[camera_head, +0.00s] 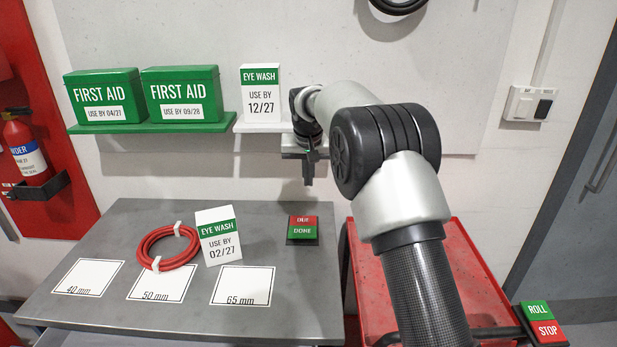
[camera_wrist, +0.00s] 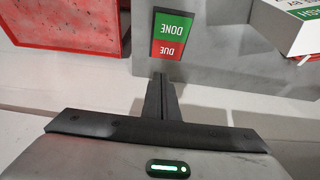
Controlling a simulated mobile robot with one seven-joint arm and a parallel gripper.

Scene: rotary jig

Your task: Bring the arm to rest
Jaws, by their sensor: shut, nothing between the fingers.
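My arm reaches forward from the lower right in the head view. My gripper (camera_head: 308,180) hangs below the wrist, in front of the wall and above the back right of the grey table (camera_head: 180,325). Its fingers are shut with nothing between them. In the wrist view the shut gripper (camera_wrist: 160,80) points at the panel with green DONE and red DUE buttons (camera_wrist: 171,36). The panel also shows in the head view (camera_head: 302,230), on the table below the gripper. The gripper is apart from it.
A white shelf (camera_head: 262,127) with an eye wash box (camera_head: 260,90) is left of my wrist. A green shelf (camera_head: 150,128) holds two first aid boxes. Another eye wash box (camera_head: 218,236) and a red coil (camera_head: 168,248) stand on the table. A red cart (camera_head: 470,260) is under my arm.

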